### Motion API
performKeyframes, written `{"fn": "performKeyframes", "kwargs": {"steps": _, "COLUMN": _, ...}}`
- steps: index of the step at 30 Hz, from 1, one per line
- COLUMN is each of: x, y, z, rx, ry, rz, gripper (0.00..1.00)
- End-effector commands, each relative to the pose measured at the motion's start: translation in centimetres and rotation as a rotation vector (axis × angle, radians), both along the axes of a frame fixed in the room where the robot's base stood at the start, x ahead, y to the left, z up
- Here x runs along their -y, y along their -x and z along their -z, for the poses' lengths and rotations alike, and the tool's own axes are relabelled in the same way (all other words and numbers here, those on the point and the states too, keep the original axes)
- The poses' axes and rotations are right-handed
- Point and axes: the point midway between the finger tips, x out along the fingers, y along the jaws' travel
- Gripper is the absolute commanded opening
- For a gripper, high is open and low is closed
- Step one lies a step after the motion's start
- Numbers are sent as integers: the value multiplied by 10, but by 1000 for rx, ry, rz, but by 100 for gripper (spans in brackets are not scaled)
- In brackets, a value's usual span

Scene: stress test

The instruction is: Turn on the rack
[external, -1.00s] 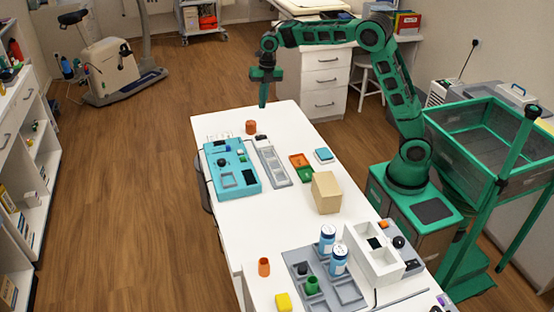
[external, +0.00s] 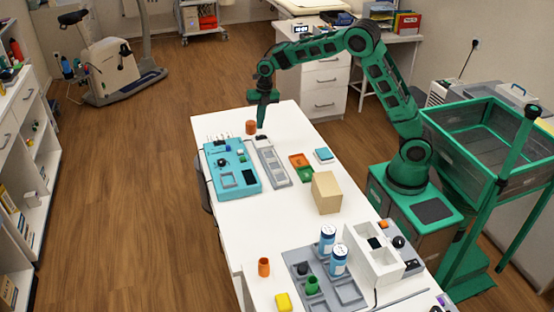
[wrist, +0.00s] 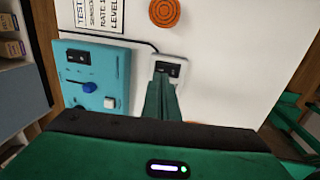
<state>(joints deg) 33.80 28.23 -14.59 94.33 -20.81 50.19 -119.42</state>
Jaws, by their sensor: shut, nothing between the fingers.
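My gripper (external: 261,124) is shut and empty, pointing down near the far end of the white table. In the wrist view its closed fingers (wrist: 163,92) reach toward a small white box with a black switch (wrist: 167,69). A black cable runs to this box from the left. The fingers cover the box's lower part, and I cannot tell whether they touch it. The box (external: 261,137) shows just below the fingertips in the external view. A teal panel (external: 229,171) with a blue knob, buttons and a dark square lies to its left; it also shows in the wrist view (wrist: 78,58).
An orange cylinder (external: 251,127) stands close to the gripper. A grey compartment tray (external: 273,166) lies beside the teal panel. A cardboard-coloured box (external: 327,192), blue-and-white bottles (external: 338,261) and a white container (external: 366,258) stand nearer.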

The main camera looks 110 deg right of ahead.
Motion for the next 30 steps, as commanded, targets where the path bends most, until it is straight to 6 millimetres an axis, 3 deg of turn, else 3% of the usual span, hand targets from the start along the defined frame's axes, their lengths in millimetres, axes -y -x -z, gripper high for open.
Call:
{"fn": "performKeyframes", "kwargs": {"steps": 3, "x": 0, "y": -2, "z": 19, "rx": -2, "ry": -2, "rz": 2, "gripper": 0}}
{"fn": "performKeyframes", "kwargs": {"steps": 9, "x": 0, "y": -5, "z": 37, "rx": -1, "ry": 0, "rz": 2, "gripper": 0}}
{"fn": "performKeyframes", "kwargs": {"steps": 30, "x": 0, "y": -7, "z": 46, "rx": -51, "ry": -2, "rz": 1, "gripper": 0}}
